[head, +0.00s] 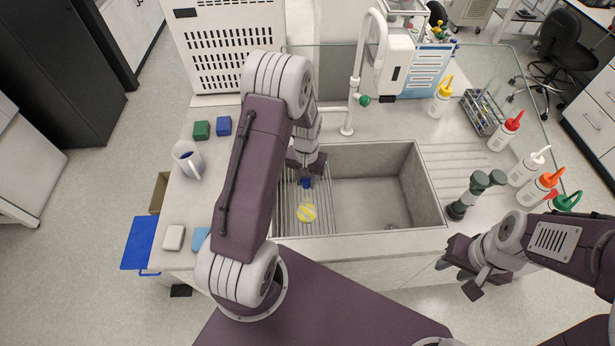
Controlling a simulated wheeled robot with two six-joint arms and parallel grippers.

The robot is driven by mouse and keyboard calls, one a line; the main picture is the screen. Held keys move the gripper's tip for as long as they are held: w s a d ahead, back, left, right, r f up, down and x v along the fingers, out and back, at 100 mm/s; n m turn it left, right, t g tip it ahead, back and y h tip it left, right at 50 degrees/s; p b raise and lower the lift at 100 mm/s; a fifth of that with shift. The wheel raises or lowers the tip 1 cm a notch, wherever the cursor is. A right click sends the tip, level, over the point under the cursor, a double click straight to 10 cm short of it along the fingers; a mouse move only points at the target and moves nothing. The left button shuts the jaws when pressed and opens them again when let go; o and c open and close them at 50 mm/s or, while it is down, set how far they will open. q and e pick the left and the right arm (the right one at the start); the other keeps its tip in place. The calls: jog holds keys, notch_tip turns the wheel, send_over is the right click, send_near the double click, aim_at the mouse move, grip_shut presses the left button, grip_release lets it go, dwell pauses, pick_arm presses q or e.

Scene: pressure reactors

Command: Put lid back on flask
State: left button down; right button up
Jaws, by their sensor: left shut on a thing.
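My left gripper (306,175) is above the ribbed drainboard on the left side of the sink. It is shut on a small blue piece, which looks like the lid (306,184); the fingers hide much of it. A round clear thing with yellow in it, which looks like the flask (307,212), sits on the drainboard just nearer to me than the lid. Whether the lid and flask touch cannot be told from this angle. My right gripper (457,278) is open and empty in front of the counter, at the right.
The sink basin (370,203) lies right of the drainboard, with a tall tap (353,95) behind it. Green-topped dark items (468,197) and several wash bottles (500,133) stand to the right. A white mug (187,158) and blue and green blocks (202,130) are left.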

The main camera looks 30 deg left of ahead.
pick_arm(q)
jog(key=shift+f+b, duration=2.6)
jog(key=shift+f, duration=0.6)
jog(key=shift+f, duration=0.15)
jog(key=c, duration=0.5)
grip_release()
notch_tip(320, 180, up, 7)
jog(key=p, duration=0.6)
